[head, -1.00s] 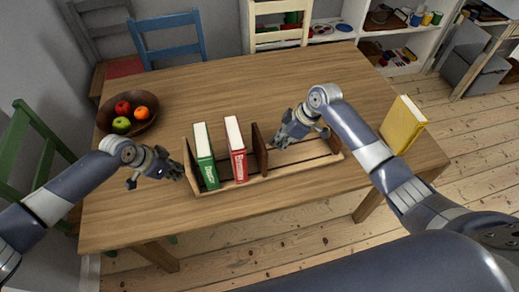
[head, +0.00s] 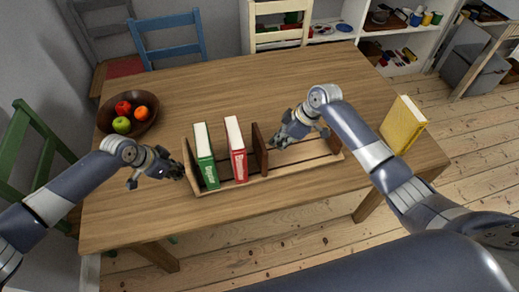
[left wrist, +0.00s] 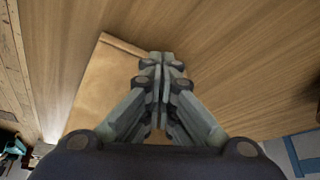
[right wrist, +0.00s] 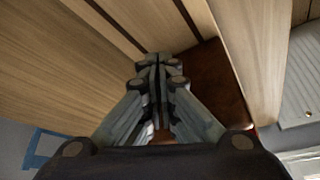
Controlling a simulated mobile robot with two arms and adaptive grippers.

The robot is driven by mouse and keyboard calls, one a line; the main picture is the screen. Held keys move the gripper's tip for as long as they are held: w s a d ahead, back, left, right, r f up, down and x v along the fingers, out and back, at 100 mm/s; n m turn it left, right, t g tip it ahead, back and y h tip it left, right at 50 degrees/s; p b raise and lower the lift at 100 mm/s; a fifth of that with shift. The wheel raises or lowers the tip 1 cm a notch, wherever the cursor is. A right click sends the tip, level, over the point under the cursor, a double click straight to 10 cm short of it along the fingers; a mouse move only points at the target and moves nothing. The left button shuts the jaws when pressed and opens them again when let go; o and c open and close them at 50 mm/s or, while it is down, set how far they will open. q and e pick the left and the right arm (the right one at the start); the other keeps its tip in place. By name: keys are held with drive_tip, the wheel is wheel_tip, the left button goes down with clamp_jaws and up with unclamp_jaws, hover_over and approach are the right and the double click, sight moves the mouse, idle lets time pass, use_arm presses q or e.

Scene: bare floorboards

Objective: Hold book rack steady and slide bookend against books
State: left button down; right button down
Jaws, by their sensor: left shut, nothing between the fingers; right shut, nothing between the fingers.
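The wooden book rack (head: 262,184) stands on the table with a green book (head: 205,158) and a red book (head: 236,150) upright in its left part. The brown bookend (head: 260,150) stands just right of the red book; a thin gap seems to show between them. My left gripper (head: 182,172) is shut and empty at the rack's left end panel, which also shows in the left wrist view (left wrist: 105,85). My right gripper (head: 276,143) is shut and empty at the bookend's right side; the bookend fills part of the right wrist view (right wrist: 212,85). Exact contact is hard to tell.
A yellow book (head: 402,125) stands on the table's right side. A bowl of fruit (head: 128,115) is at the back left. The table (head: 250,85) is clear behind the rack. Chairs stand around the left and back edges.

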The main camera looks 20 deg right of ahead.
sight(257, 145)
drive_tip(key=shift+a, duration=0.2)
drive_tip(key=shift+a+r, duration=0.1)
drive_tip(key=shift+a, duration=3.55)
drive_tip(key=shift+s+a, duration=0.15)
drive_tip(key=shift+a, duration=3.5)
drive_tip(key=shift+s+a, duration=0.1)
drive_tip(key=shift+a, duration=0.1)
